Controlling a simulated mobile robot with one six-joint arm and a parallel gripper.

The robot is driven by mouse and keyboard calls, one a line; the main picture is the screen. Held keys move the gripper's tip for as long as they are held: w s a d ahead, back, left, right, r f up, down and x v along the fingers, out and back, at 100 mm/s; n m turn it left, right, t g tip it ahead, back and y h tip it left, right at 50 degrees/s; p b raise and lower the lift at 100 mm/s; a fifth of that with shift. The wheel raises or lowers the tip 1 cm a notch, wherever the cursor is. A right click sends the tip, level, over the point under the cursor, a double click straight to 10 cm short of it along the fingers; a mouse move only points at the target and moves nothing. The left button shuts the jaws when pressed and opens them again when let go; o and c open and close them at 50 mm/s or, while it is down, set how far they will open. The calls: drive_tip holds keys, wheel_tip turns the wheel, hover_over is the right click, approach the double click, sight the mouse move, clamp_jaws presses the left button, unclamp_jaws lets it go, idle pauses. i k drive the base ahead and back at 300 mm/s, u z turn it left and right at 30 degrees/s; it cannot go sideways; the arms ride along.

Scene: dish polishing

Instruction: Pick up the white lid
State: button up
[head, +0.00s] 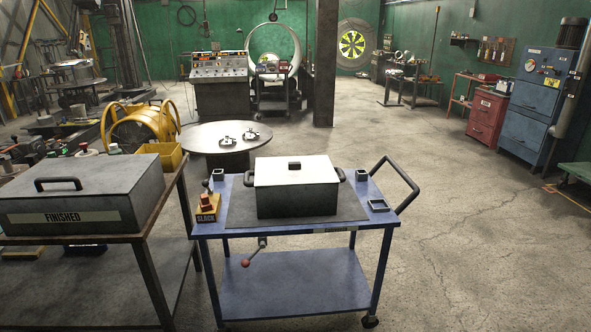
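The white lid (315,172) is a flat, pale rectangle with a dark handle (294,165) at its middle. It sits on top of a dark grey rectangular pot (297,202) with a side handle at each end. The pot stands on a dark mat (237,212) on the blue cart (206,228). My gripper is not in view.
A grey box marked FINISHED (95,195) stands on a table at left. A round table (219,138) stands behind. Open floor (480,250) lies to the right.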

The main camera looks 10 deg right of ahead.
sight(300, 170)
drive_tip(key=u, duration=0.15)
drive_tip(key=i, duration=0.85)
drive_tip(key=u, duration=1.1)
drive_tip(key=k, duration=0.45)
